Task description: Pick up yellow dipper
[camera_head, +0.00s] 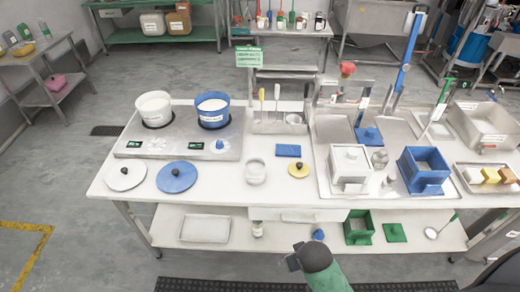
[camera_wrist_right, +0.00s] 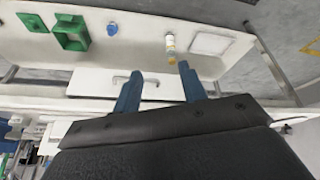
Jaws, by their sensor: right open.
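A utensil with a yellow handle (camera_head: 262,96), which looks like the yellow dipper, hangs upright at the small rack at the back middle of the table. Its lower end is too small to make out. My right gripper (camera_head: 292,262) is low in front of the table, well apart from the utensil. In the right wrist view its two blue fingers (camera_wrist_right: 159,70) are spread and nothing is between them. That view faces the drawer and lower shelf, and the yellow utensil does not show there. My left gripper is not in view.
A white-handled utensil (camera_head: 277,96) hangs beside the yellow one. A white box (camera_head: 349,160) is to the right. The table's front edge lies between my gripper and these.

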